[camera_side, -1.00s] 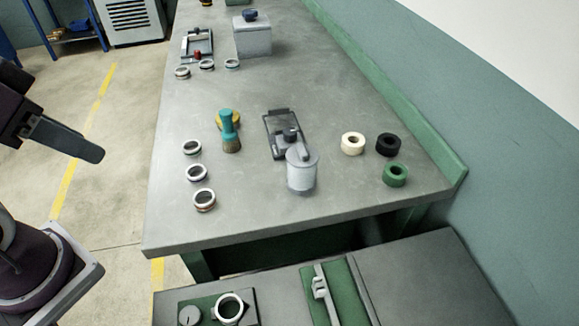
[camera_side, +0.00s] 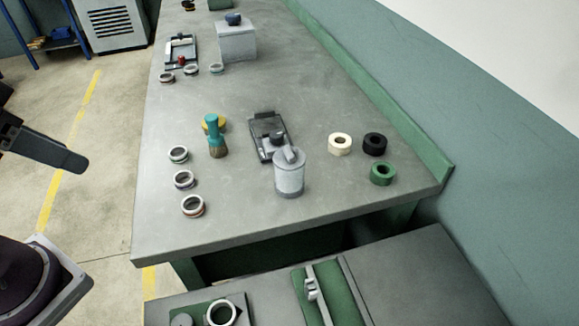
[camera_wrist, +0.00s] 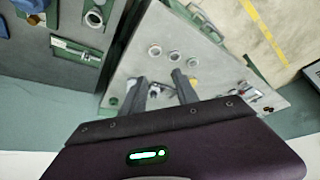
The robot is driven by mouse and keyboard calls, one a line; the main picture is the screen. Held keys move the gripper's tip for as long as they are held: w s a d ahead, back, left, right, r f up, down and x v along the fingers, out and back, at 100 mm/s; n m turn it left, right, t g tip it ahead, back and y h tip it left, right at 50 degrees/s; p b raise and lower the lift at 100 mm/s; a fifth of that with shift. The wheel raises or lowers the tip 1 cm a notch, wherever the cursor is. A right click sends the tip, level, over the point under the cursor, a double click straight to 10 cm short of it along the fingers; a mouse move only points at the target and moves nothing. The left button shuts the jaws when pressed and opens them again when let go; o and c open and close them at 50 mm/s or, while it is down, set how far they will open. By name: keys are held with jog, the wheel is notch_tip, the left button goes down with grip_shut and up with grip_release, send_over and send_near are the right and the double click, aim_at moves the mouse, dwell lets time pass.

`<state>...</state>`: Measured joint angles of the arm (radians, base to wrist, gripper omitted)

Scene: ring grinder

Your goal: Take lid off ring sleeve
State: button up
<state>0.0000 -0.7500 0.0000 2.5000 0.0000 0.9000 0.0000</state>
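I cannot tell for sure which thing is the ring sleeve. A pale ring (camera_side: 221,312) sits on a small plate on the lower front bench and also shows in the wrist view (camera_wrist: 95,18). My gripper (camera_wrist: 158,77) has its two fingers apart with nothing held between them. In the side view, one dark finger (camera_side: 48,148) shows at the left edge, above the floor and well away from the bench objects.
Several loose rings (camera_side: 184,180) lie along the bench's left side, near a teal-handled brush (camera_side: 215,137). White, black and green rolls (camera_side: 382,173) lie at the right. A green plate with a metal lever (camera_side: 312,290) is on the lower bench. A grey box (camera_side: 237,43) stands farther back.

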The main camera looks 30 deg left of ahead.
jog(key=shift+o, duration=0.4)
jog(key=w+d+r+n+g+h, duration=0.1)
jog(key=w+d+r+n+g, duration=0.2)
jog(key=w, duration=0.7)
jog(key=n+g+y, duration=0.1)
jog(key=n+g, duration=0.2)
jog(key=n, duration=0.3)
send_over(289, 151)
jog(key=f, duration=1.1)
jog(key=shift+s+a, duration=0.15)
jog(key=shift+a, duration=0.1)
jog(key=f, duration=0.7)
jog(key=shift+d+f, duration=0.3)
jog(key=shift+f, duration=0.05)
jog(key=shift+w, duration=0.2)
jog(key=shift+c, duration=0.4)
grip_shut()
